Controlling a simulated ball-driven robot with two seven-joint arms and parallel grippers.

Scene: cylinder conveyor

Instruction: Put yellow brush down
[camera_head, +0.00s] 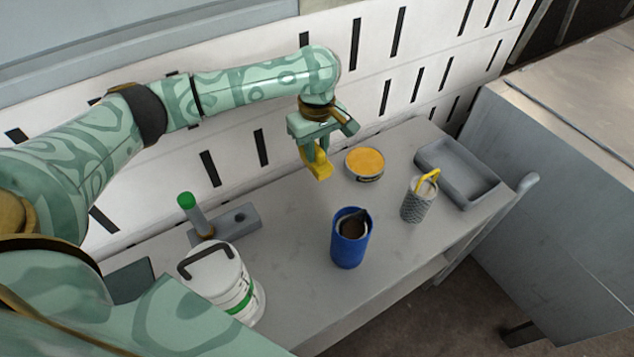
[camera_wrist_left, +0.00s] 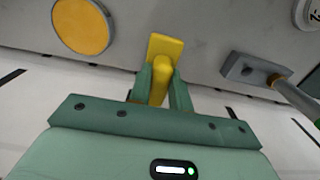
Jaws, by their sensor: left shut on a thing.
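My left gripper (camera_head: 317,146) is shut on the yellow brush (camera_head: 320,165) and holds it above the back part of the grey table (camera_head: 295,270). In the left wrist view the brush (camera_wrist_left: 160,72) stands out from between the two green fingers (camera_wrist_left: 160,90), its wider end pointing away from the gripper. In the head view the brush hangs downward, to the left of a round tin with a yellow top (camera_head: 365,161). I cannot tell its exact height over the table. My right gripper is not in view.
A blue container (camera_head: 350,240), a grey patterned cup (camera_head: 415,205) with a yellow thing in it, and a grey tray (camera_head: 460,172) stand to the right. A white bucket (camera_head: 225,285) and a grey block (camera_head: 240,222) with a green-topped piece stand left. Table between block and tin is clear.

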